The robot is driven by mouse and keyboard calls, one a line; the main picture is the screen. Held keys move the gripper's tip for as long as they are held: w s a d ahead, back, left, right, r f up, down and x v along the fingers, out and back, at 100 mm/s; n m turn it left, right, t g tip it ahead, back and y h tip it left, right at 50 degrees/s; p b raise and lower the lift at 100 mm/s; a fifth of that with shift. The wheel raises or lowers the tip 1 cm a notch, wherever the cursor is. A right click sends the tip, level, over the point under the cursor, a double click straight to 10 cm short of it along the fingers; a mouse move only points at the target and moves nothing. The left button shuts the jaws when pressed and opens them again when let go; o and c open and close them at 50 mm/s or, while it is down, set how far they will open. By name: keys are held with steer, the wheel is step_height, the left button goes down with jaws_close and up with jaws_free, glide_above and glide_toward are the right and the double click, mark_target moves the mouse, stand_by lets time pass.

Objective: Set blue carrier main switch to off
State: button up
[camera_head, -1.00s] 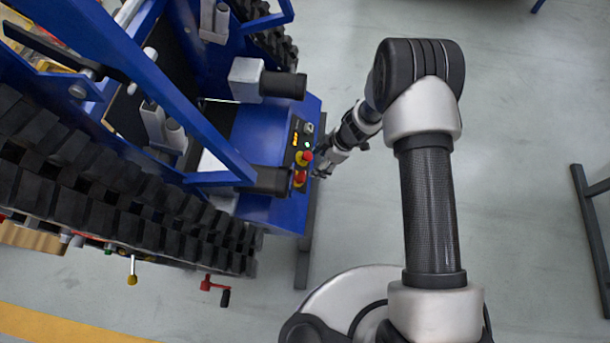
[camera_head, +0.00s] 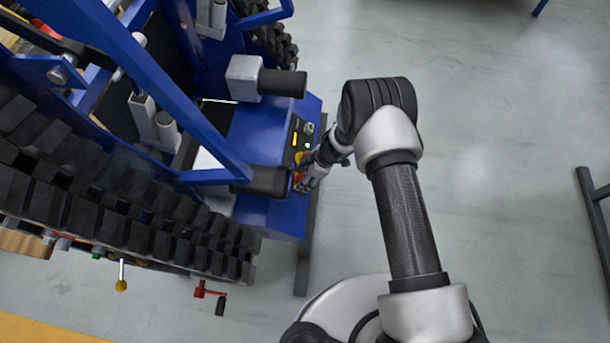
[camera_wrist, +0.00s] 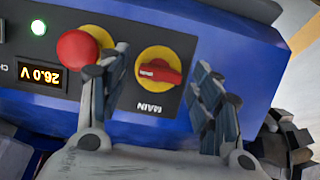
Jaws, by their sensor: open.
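The blue carrier (camera_head: 262,135) stands at the left in the head view, with a dark control panel on its end. In the wrist view the main switch (camera_wrist: 160,72) is a red rotary knob on a yellow disc, marked MAIN upside down. The knob's bar lies about level in the picture. My gripper (camera_wrist: 165,85) is open in front of the panel, one finger on each side of the knob. The left finger overlaps the edge of the red emergency button in the picture. I cannot tell whether any finger touches the knob. In the head view my gripper (camera_head: 305,182) largely hides the switch.
A red mushroom button (camera_wrist: 78,50) on yellow sits left of the switch. A lit green lamp (camera_wrist: 39,28) and a display reading 26.0 V (camera_wrist: 42,76) are beyond it. Black tracks (camera_head: 130,215) run along the carrier. The floor at right is mostly clear.

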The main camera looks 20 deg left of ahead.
steer(key=shift+c, duration=0.5)
steer(key=c, duration=1)
steer(key=shift+o, duration=0.2)
steer(key=n+b, duration=0.1)
steer(key=n, duration=0.1)
steer(key=n+t, duration=0.1)
steer(key=n, duration=0.1)
steer(key=shift+s+d+f+y+b, duration=0.1)
steer(key=shift+s+y+b, duration=0.05)
steer(key=shift+y+b, duration=0.2)
steer(key=n+t+y, duration=0.1)
steer(key=n, duration=0.3)
steer(key=shift+s+d, duration=0.1)
steer(key=n+y, duration=0.1)
steer(key=n, duration=0.3)
steer(key=shift+d+t, duration=0.1)
steer(key=shift+t, duration=0.2)
steer(key=shift+f+n+y, duration=0.1)
steer(key=shift+n+y, duration=0.45)
steer(key=shift+n, duration=1.55)
